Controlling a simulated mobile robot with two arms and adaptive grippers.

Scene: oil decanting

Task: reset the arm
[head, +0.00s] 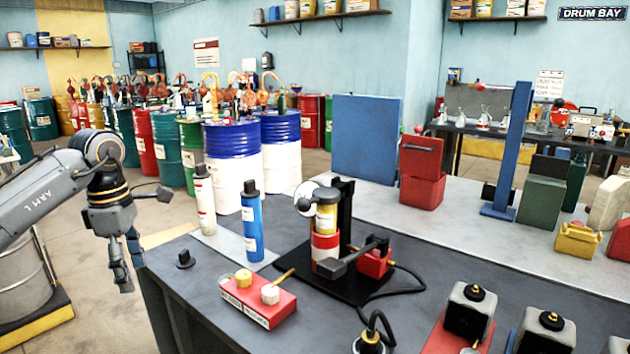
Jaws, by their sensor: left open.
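My left arm (45,195) comes in from the left and bends down at the wrist. My left gripper (128,266) hangs pointing down beside the left edge of the dark workbench (205,275), with its fingers apart and nothing visible between them. It is clear of the bottles and the red block. My right arm and right gripper are not in view.
A white bottle (205,200) and a blue bottle (252,225) stand on the bench near a pump stand (326,235). A grey drum (25,278) stands at left. Floor beyond the gripper is open.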

